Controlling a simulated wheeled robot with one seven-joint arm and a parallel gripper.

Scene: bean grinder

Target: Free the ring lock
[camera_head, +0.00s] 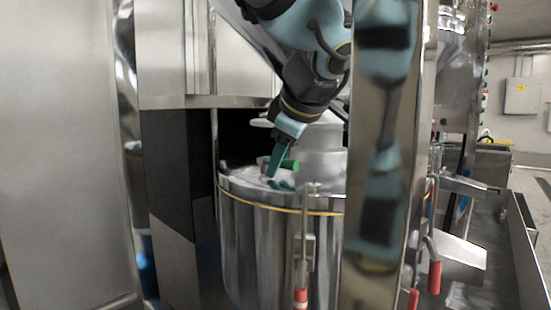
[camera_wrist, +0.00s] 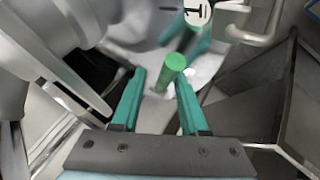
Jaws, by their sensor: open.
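My gripper (camera_head: 277,160) is open, its teal fingers pointing down over the lid of a steel drum (camera_head: 245,235). A short green cylindrical handle (camera_head: 289,164) is beside the fingers in the head view. In the wrist view, the green handle (camera_wrist: 173,66) appears between the two spread fingers of my gripper (camera_wrist: 160,86), with gaps on both sides. I cannot tell which part is the ring lock. The drum has a rim band with a yellow line (camera_head: 265,207) and an upright front lever with a red grip (camera_head: 301,296).
A shiny steel post (camera_head: 378,285) stands in front, hiding the drum's right side. A steel cabinet (camera_head: 175,60) is behind and left. More red-gripped levers (camera_head: 434,275) are at the right. In the wrist view, a dark tray-like structure (camera_wrist: 250,100) lies right of the fingers.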

